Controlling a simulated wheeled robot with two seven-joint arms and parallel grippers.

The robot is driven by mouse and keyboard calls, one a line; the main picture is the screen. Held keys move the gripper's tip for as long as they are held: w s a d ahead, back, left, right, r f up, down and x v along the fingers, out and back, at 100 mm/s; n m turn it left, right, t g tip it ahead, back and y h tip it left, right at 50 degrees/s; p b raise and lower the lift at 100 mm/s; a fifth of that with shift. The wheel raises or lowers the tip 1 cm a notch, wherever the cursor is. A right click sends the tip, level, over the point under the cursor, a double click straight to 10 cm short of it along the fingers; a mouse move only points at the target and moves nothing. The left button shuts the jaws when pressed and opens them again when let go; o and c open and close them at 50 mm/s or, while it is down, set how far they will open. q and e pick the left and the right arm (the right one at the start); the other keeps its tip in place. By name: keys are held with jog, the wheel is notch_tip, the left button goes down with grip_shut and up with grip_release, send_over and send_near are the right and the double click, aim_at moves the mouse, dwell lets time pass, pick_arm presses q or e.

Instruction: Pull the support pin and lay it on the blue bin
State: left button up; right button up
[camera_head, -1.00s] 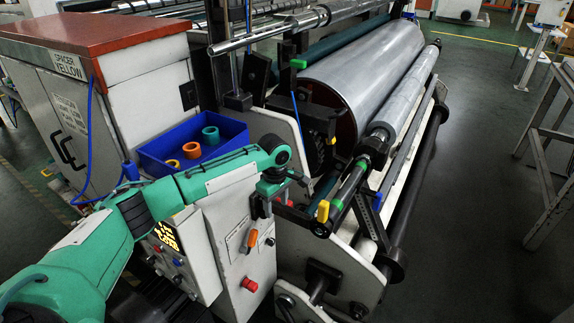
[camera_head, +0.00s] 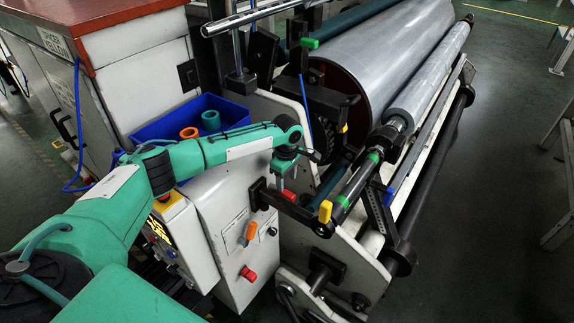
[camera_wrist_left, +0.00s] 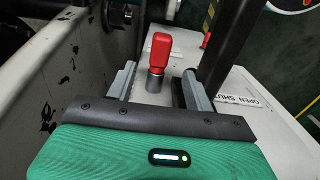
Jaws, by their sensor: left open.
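A red-handled pin (camera_wrist_left: 158,50), which looks like the support pin, stands upright with a metal collar in the left wrist view. In the head view its red handle (camera_head: 288,198) shows just below my left gripper (camera_head: 286,172), at the black bracket on the winder's end. In the wrist view my left gripper (camera_wrist_left: 160,88) is open, its two fingers apart on either side of the line to the pin. The pin appears just beyond the fingertips, not gripped. The blue bin (camera_head: 165,124) sits behind my left forearm, which hides its front. My right gripper is not in view.
Inside the bin are a teal ring (camera_head: 210,120) and an orange ring (camera_head: 189,133). A yellow handle (camera_head: 325,211) stands right of the pin, near the roller shaft. An orange knob (camera_head: 251,231) and a red knob (camera_head: 248,273) are on the white panel below.

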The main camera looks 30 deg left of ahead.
aim_at(294, 197)
pick_arm(q)
notch_tip(294, 197, down, 5)
jog(key=shift+f+p, duration=0.2)
jog(key=shift+p, duration=0.1)
jog(key=shift+f, duration=0.6)
grip_shut()
jog(key=shift+d, duration=0.1)
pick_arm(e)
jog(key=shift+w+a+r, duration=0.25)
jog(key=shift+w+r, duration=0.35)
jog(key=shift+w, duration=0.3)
pick_arm(q)
jog(key=shift+d, duration=0.1)
jog(key=shift+s+d+p, duration=0.1)
jog(key=shift+d+p, duration=0.55)
jog(key=shift+d, duration=0.1)
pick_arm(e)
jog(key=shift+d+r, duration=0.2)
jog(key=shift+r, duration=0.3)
pick_arm(q)
jog(key=shift+d, duration=0.25)
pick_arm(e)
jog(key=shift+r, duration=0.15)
pick_arm(q)
jog(key=shift+s+d+p, duration=0.1)
jog(key=shift+d+p, duration=0.2)
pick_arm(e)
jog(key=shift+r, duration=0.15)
